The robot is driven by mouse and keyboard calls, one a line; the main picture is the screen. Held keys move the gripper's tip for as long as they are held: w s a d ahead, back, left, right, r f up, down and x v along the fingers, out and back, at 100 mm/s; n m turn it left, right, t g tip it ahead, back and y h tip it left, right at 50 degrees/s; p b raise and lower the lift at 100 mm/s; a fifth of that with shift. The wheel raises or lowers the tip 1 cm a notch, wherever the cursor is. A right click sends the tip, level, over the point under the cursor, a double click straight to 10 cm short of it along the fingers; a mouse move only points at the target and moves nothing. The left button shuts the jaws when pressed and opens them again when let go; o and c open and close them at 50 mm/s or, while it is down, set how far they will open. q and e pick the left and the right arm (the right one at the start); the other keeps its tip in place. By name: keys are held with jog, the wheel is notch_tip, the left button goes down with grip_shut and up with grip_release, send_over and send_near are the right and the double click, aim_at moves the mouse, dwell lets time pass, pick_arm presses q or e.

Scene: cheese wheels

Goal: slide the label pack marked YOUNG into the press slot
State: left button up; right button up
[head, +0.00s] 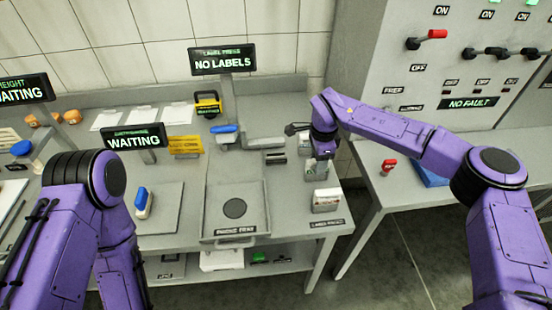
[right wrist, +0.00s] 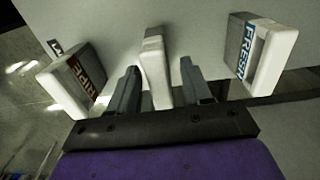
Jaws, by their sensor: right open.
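In the right wrist view a white and grey pack (right wrist: 153,65) stands between the two fingers of my right gripper (right wrist: 160,88). The fingers are open, with a gap on either side of it; its marking cannot be read. In the head view my right gripper (head: 320,150) points down over the packs at the right of the bench. One pack (head: 316,168) shows just below it. The label press sign (head: 223,61) reads NO LABELS. A small block with a dark slot (head: 275,157) sits left of the gripper. My left gripper is out of view.
A pack with a blue FRESH label (right wrist: 257,55) stands to the right in the wrist view, and a pack with a reddish label (right wrist: 82,75) to the left. A recessed tray (head: 235,229) lies at the bench front. A WAITING sign (head: 134,139) stands left.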

jog(key=shift+w, duration=0.1)
grip_shut()
jog(key=shift+r, duration=0.1)
jog(key=shift+r+p, duration=2.7)
jog(key=shift+r, duration=0.45)
jog(key=shift+r+p, duration=0.55)
jog(key=shift+r, duration=0.95)
